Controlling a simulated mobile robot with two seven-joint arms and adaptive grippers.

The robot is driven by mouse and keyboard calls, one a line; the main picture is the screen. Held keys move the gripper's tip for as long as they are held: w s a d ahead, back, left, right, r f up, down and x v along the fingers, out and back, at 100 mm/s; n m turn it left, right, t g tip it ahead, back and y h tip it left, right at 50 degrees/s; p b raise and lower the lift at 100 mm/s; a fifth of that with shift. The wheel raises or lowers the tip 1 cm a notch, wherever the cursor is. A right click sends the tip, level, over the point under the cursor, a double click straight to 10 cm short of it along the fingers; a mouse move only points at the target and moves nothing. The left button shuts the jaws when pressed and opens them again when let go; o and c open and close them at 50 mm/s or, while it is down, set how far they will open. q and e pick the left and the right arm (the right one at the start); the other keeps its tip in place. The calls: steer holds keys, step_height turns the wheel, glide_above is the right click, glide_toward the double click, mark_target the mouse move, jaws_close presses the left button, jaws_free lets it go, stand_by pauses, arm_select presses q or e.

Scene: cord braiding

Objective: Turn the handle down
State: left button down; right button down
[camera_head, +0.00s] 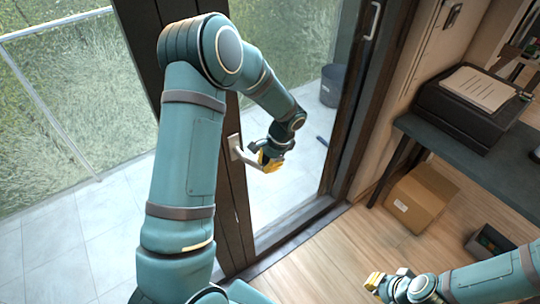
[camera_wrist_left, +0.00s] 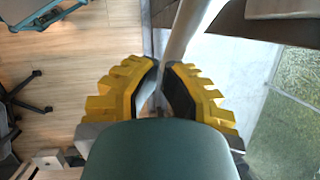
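The pale door handle (camera_head: 235,147) sits on the dark frame of the glass door. It sticks out to the right, and its outer part is mostly hidden by my left gripper (camera_head: 270,161). In the left wrist view the handle (camera_wrist_left: 186,35) shows as a pale bar running down between the yellow fingers of my left gripper (camera_wrist_left: 162,68). The fingertips are close together, one on each side of the bar, and look shut on it. My right gripper (camera_head: 376,283) is low at the right, above the floor and away from the door; its finger gap is not clear.
A cardboard box (camera_head: 420,197) stands on the wooden floor beneath a dark desk (camera_head: 440,140). A black printer (camera_head: 468,112) with paper sits on the desk. A dark open bin (camera_head: 487,243) is at the right. Outside the glass are a paved terrace and a dark pot (camera_head: 332,85).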

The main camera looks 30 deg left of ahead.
arm_select(q)
steer(key=shift+s+a+f+g+y, duration=0.3)
steer(key=shift+s+f+g, duration=0.15)
steer(key=shift+s+g, duration=0.2)
steer(key=shift+s+a+f+g+y, duration=0.15)
steer(key=shift+s+f+g+y, duration=0.2)
steer(key=shift+s+g, duration=0.3)
steer(key=shift+s+a+f+g+y, duration=0.25)
steer(key=shift+s+f+g, duration=0.25)
steer(key=shift+g, duration=0.3)
steer(key=shift+w+d, duration=0.1)
